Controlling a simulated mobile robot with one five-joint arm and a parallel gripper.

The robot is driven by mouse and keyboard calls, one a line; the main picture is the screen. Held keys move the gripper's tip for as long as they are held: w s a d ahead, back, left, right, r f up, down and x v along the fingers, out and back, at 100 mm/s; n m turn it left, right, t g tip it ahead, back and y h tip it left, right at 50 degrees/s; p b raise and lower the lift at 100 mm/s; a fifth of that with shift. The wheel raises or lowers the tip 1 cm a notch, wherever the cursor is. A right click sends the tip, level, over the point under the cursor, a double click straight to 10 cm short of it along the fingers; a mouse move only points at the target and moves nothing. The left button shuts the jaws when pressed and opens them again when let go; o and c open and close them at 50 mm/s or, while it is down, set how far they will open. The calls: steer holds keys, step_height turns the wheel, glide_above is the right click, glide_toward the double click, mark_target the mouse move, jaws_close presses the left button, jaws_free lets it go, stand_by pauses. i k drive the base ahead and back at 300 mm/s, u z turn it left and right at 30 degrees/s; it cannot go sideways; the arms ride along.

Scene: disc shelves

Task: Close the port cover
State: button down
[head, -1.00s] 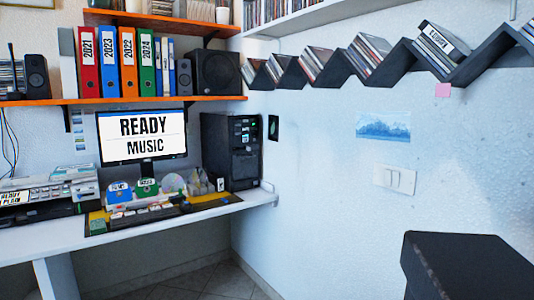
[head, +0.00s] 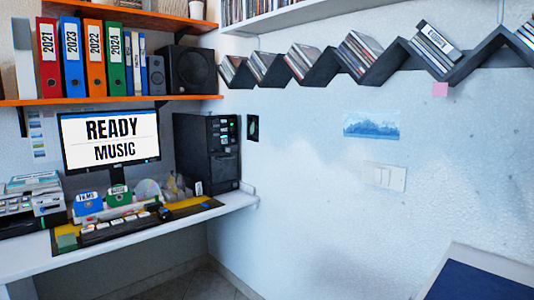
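I cannot make out a port cover for certain in the head view. A black computer tower (head: 207,153) stands at the right end of the desk, with small green-lit parts on its front. Any cover on it is too small to tell open from shut. A small dark panel (head: 252,128) with a green mark is on the wall just right of the tower. My gripper is not in view.
The white desk (head: 150,238) holds a monitor (head: 110,139), a keyboard (head: 120,226), a blue box (head: 88,204), a green box (head: 119,197) and a printer (head: 32,205). A zigzag shelf (head: 376,70) with discs hangs on the right wall. A blue-topped, pale-rimmed surface (head: 478,282) fills the lower right corner.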

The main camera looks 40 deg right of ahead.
mark_target(228, 149)
steer(key=u, duration=0.1)
steer(key=i, duration=0.95)
steer(key=z, duration=0.15)
steer(key=k, duration=0.85)
steer(key=u, duration=0.15)
steer(key=i, duration=0.75)
steer(key=z, duration=0.05)
